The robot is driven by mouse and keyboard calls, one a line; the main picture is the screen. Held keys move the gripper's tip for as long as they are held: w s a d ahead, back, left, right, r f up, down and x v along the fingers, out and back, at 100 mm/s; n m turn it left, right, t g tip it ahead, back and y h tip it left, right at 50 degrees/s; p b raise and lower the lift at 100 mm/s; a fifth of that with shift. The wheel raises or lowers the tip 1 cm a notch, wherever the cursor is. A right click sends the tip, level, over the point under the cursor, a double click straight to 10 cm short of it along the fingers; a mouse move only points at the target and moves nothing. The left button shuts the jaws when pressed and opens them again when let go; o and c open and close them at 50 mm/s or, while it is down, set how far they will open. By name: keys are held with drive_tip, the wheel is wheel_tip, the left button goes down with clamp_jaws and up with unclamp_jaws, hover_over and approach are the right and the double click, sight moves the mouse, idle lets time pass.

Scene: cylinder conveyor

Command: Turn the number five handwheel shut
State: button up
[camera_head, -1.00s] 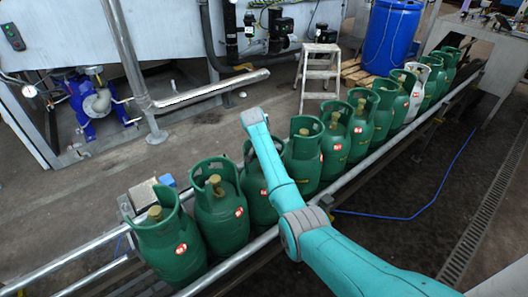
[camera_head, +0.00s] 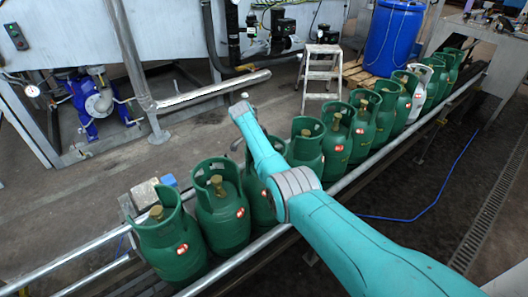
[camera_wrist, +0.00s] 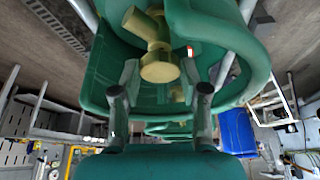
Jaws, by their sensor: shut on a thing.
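A row of green gas cylinders (camera_head: 219,208) with open collars and brass valves stands along the conveyor in the head view. In the wrist view, a brass handwheel (camera_wrist: 159,66) sits inside a green collar (camera_wrist: 262,66). My gripper (camera_wrist: 160,84) reaches into this collar, with one finger on each side of the handwheel and shut on it. Where the pads meet the wheel is hard to make out. In the head view my arm crosses the row and hides my gripper and the valve it is at. I see no numbers that tell which cylinder this is.
Metal guide rails (camera_head: 258,243) run along the row. One white cylinder (camera_head: 418,88) stands farther back among the green ones. A step stool (camera_head: 319,72) and a blue drum (camera_head: 393,38) stand beyond the conveyor. The collar wall closely surrounds my fingers.

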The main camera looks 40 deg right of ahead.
idle(0.5)
drive_tip(key=o, duration=1.1)
drive_tip(key=shift+o, duration=0.2)
drive_tip(key=v, duration=1.2)
drive_tip(key=shift+w+f, duration=0.1)
